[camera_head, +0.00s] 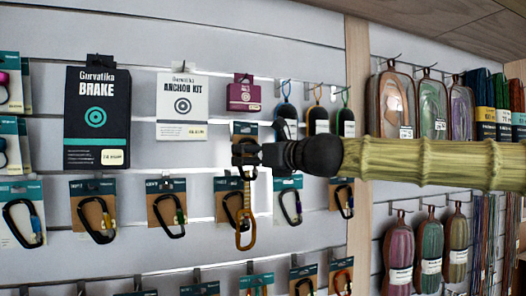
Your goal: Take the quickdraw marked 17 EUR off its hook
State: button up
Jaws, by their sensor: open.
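A quickdraw (245,231) with an orange lower carabiner and a tan sling hangs in the middle of the slatted wall. A price of 17 EUR cannot be read on it. My gripper (240,154) is at the upper end of this quickdraw, coming in from the right. Its jaws are open, and the dark fingers overlap the top of the quickdraw in the picture. They hide its upper carabiner and hook. I cannot tell whether the fingers touch it or stand around it.
Carded carabiners (97,222) hang close on both sides and behind the quickdraw. Boxed kits (182,105) hang above left, and small pouches (318,121) above right.

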jog(key=shift+p+x, duration=0.4)
jog(key=shift+x, duration=1)
jog(key=c, duration=0.7)
jog(key=shift+r, duration=0.35)
jog(key=shift+s, duration=0.1)
jog(key=shift+s+d+r, duration=0.15)
jog(key=shift+s+d, duration=0.05)
jog(key=shift+s, duration=0.35)
jog(key=shift+s, duration=0.15)
